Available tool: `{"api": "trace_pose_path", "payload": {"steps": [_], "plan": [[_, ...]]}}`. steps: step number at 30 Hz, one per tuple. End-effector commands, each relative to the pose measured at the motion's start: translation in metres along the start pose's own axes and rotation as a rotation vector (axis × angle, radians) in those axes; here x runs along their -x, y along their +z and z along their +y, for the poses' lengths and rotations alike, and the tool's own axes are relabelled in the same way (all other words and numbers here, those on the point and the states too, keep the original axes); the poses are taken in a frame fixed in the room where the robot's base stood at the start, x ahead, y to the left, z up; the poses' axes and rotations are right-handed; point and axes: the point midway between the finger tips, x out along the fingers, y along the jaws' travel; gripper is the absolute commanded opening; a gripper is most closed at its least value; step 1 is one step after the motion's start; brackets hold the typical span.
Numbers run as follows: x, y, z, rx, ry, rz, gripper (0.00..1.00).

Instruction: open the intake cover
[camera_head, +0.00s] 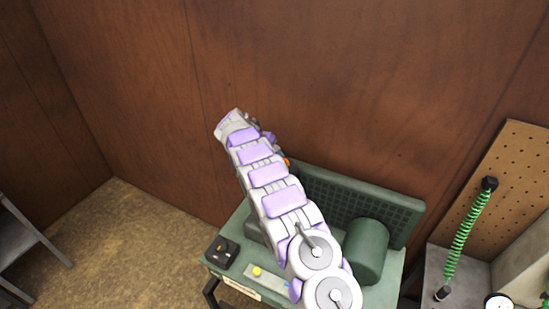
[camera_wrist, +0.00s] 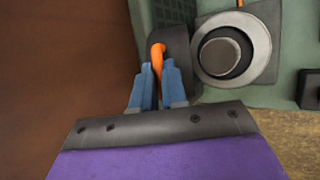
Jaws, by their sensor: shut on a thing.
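In the wrist view my gripper (camera_wrist: 157,75) has two blue fingers closed on a curved orange handle (camera_wrist: 157,52). The handle lies in front of a dark grey part (camera_wrist: 182,58), which may be the intake cover; I cannot tell for sure. A round grey fitting with a dark knob (camera_wrist: 221,56) sits just right of it. In the head view my arm reaches over the green machine (camera_head: 365,255) and hides most of its left side. A small orange bit (camera_head: 287,161) shows beside my arm; my fingers are hidden there.
A brown wood wall (camera_head: 330,80) stands close behind the machine. A black box (camera_head: 221,252) and a yellow button (camera_head: 257,271) are on the machine's near left. A green coiled hose (camera_head: 465,235) hangs by a pegboard (camera_head: 515,185) at right.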

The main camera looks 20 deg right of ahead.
Motion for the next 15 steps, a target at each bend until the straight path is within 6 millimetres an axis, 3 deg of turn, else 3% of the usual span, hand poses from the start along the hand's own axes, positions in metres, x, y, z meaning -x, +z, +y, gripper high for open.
{"api": "trace_pose_path", "payload": {"steps": [15], "plan": [[0.0004,-0.0003,0.0086,0.002,0.004,0.0,0.0]]}}
